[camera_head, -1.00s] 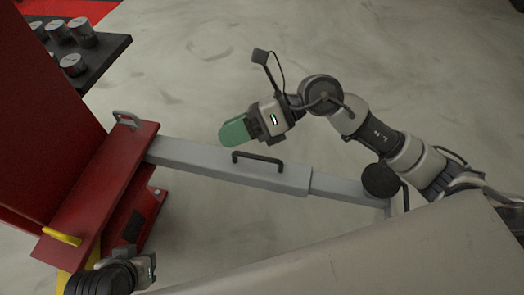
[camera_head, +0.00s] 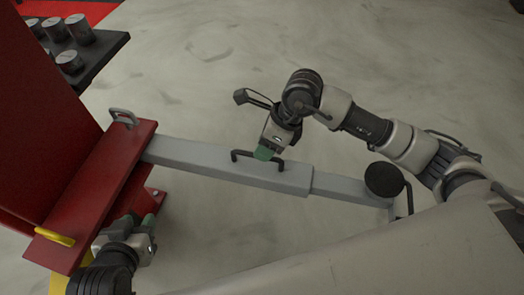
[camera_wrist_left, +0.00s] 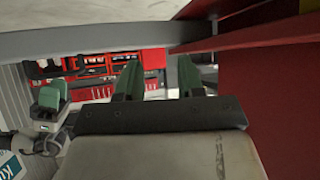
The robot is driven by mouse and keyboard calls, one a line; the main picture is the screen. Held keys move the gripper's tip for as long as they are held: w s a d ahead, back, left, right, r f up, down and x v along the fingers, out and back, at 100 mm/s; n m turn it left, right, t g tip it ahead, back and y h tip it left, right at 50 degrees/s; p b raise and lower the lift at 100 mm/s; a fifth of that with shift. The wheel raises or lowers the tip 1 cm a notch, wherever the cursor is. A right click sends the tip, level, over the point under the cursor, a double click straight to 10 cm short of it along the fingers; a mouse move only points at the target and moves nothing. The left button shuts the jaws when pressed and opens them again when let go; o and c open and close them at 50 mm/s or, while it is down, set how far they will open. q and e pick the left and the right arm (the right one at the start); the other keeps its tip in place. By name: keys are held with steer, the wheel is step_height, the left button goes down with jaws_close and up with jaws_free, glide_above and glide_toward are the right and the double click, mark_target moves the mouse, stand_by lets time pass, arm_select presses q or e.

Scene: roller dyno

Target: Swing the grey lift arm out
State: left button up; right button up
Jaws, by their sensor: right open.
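The grey lift arm (camera_head: 215,162) runs from the red carriage (camera_head: 95,195) at left toward a round black pad (camera_head: 384,179) at right. A black bar handle (camera_head: 240,153) stands on its middle. My right gripper (camera_head: 264,154) is open and points down at the handle. Its green fingertips overlap the handle in the picture; I cannot tell if they straddle or touch it. My left gripper (camera_head: 142,222) is low beside the red carriage. In the left wrist view its green fingers (camera_wrist_left: 160,80) are apart with nothing between them. The grey arm (camera_wrist_left: 90,42) crosses above them there.
A red column (camera_head: 40,100) stands at far left, with a grey loop handle (camera_head: 124,115) and a yellow lever (camera_head: 55,236) on the carriage. A dark tray (camera_head: 88,62) holds several metal cylinders. A pale panel (camera_head: 370,255) fills the front right. The floor behind the arm is clear.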

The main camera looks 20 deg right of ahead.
steer(key=shift+x, duration=1.05)
jaws_close()
